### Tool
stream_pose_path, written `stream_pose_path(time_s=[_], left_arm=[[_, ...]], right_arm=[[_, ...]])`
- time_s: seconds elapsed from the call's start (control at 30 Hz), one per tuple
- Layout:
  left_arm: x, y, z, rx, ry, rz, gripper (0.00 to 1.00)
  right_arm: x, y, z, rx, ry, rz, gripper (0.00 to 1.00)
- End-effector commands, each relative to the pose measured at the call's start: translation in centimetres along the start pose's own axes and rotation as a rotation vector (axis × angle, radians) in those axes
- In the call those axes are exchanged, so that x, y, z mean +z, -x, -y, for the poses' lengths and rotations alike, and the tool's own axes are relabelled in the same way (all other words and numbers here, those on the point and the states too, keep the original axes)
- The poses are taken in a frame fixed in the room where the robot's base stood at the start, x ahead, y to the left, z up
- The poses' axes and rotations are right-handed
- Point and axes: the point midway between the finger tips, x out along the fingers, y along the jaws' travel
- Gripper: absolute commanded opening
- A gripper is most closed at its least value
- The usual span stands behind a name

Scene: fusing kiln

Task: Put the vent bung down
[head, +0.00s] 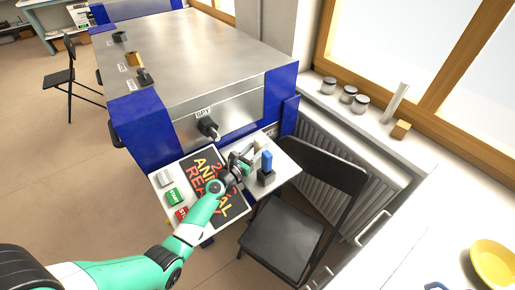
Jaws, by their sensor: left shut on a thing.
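My left gripper (243,163) is low over the front shelf (287,166) of the kiln, beside a blue thing in a dark holder (266,176). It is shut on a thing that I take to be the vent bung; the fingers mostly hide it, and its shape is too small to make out. The kiln's steel top (205,58) carries a dark plug (119,37), a brass-coloured one (133,59) and another dark one (145,77) near its left edge, with small labels beside them. My right gripper is not in view.
A dark knob (208,128) juts from the kiln front under a SPY label. A dark printed booklet (228,205) and grey, green (173,196) and red blocks lie on the shelf's left. A black chair (283,237) stands close in front. The kiln top's right side is clear.

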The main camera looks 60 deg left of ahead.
Motion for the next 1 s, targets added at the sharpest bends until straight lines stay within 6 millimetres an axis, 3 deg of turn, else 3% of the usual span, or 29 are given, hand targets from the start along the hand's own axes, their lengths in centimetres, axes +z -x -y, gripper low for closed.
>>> stream_pose_path(time_s=[0.37,0.4,0.57,0.9,1.0], left_arm=[[-0.6,0.0,0.0,0.000,0.000,0.001,0.00],[-0.6,0.0,0.0,0.000,0.000,0.001,0.42],[-0.5,0.0,0.0,0.000,0.000,0.001,0.70],[0.0,0.0,0.0,0.000,0.000,0.001,0.70],[-0.1,1.2,-0.1,0.001,0.000,-0.002,0.70]], right_arm=[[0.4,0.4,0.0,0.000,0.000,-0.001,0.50],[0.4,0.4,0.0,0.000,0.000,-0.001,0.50],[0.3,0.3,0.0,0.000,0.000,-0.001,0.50],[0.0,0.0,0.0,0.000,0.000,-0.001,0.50],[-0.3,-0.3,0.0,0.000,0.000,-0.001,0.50]])
